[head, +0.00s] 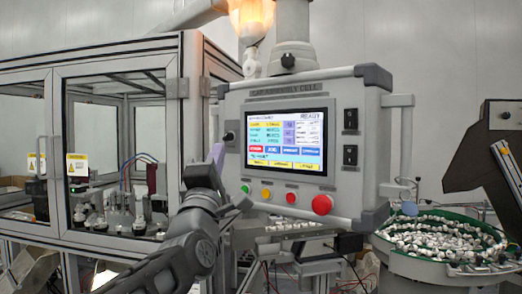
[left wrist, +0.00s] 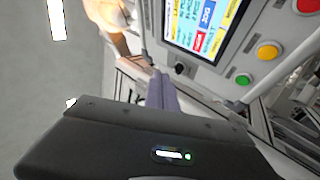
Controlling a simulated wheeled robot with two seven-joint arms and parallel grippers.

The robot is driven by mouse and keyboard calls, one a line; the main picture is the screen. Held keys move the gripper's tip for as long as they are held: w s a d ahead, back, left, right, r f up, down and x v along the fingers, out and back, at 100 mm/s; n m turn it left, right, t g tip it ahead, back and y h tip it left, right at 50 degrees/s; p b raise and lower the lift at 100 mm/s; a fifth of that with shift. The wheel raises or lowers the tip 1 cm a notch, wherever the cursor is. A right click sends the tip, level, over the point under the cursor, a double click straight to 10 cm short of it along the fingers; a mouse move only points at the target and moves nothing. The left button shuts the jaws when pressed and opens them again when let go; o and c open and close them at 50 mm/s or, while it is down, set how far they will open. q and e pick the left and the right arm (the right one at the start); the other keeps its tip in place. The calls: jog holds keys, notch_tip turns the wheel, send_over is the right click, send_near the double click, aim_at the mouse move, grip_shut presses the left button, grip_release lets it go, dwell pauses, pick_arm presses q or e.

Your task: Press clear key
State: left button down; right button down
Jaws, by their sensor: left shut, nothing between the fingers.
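The control panel (head: 350,200) carries a lit touch screen (head: 287,139). A row of coloured keys runs along the lower screen, with a red key (head: 255,150) at the left and blue keys to its right. The lettering is too small to tell which one is the clear key. My left gripper (head: 217,155) is shut and empty, just left of the panel's left edge. In the left wrist view its purple-grey fingers (left wrist: 161,92) point towards the panel side, with the screen (left wrist: 205,25) above and to the right. The fingertips are apart from the screen. My right gripper is not in view.
Below the screen are a green button (head: 245,188), a yellow button (head: 266,193), a small red button (head: 291,198) and a large red mushroom button (head: 321,205). A glazed machine enclosure (head: 115,75) stands left. A bowl of white caps (head: 440,238) stands right.

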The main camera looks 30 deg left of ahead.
aim_at(256, 149)
pick_arm(q)
jog(key=shift+s, duration=0.1)
jog(key=shift+w+d+p, duration=0.2)
jog(key=shift+w+p, duration=0.75)
jog(key=shift+w, duration=0.5)
jog(key=shift+w+d+p, duration=0.2)
jog(key=shift+w+p, duration=0.7)
jog(key=shift+w, duration=0.6)
jog(key=shift+w+d+p, duration=0.2)
jog(key=shift+w+p, duration=0.75)
jog(key=shift+w, duration=0.5)
jog(key=shift+w, duration=0.1)
jog(key=shift+w, duration=0.35)
